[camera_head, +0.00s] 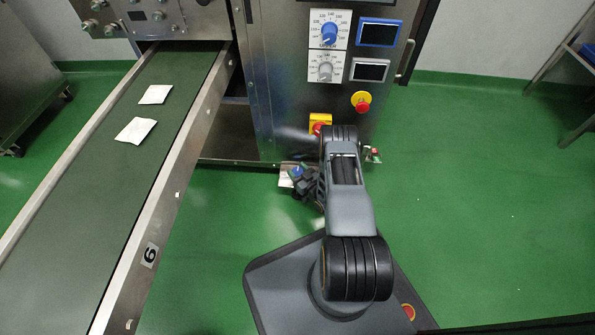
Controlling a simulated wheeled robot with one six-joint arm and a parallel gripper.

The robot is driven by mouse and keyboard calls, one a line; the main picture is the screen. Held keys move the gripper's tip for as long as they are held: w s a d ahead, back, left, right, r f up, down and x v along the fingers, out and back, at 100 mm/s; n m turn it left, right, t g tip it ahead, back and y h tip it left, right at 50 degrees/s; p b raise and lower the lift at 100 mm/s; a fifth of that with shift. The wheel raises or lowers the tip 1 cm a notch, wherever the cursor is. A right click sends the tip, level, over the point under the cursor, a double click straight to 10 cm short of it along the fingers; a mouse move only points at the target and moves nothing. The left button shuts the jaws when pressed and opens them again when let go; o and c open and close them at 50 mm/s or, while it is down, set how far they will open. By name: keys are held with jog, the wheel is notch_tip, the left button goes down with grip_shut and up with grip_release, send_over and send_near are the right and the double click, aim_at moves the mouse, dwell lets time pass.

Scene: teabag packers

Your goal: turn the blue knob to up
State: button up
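The blue knob (330,35) sits on a white dial plate with printed numbers, high on the front of the steel machine. Its pointer is too small to read surely. My gripper (303,184) is dark and low in front of the machine, well below the knob and apart from it. My arm stretches forward from the base and partly hides the gripper, so I cannot tell whether its fingers are open. A small blue part (297,170) and a white patch show beside the gripper; I cannot tell what they belong to.
Below the blue knob is a grey knob (325,71). Two small displays, blue-framed (379,32) and grey-framed (370,70), are to the right. A red emergency button (361,105) sits lower. A conveyor (90,210) with two white packets runs along the left. Green floor is open right.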

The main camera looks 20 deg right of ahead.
jog(key=c, duration=0.5)
jog(key=shift+m+h, duration=0.3)
jog(key=shift+h, duration=0.1)
jog(key=m+h, duration=0.2)
jog(key=h, duration=0.2)
jog(key=shift+a+m+p, duration=0.15)
jog(key=shift+m+p, duration=0.2)
jog(key=shift+m, duration=0.05)
jog(key=m+h, duration=0.2)
jog(key=h, duration=0.1)
jog(key=m+g+h, duration=0.1)
jog(key=h, duration=0.2)
jog(key=shift+m, duration=0.4)
jog(key=m+g+h, duration=0.4)
jog(key=h, duration=0.1)
jog(key=shift+f+h+b, duration=0.1)
jog(key=shift+h+b, duration=0.25)
jog(key=shift+h, duration=0.05)
jog(key=shift+m+g+h, duration=1.6)
jog(key=shift+m+g, duration=0.4)
jog(key=shift+g, duration=0.8)
jog(key=o, duration=0.9)
jog(key=shift+d, duration=0.2)
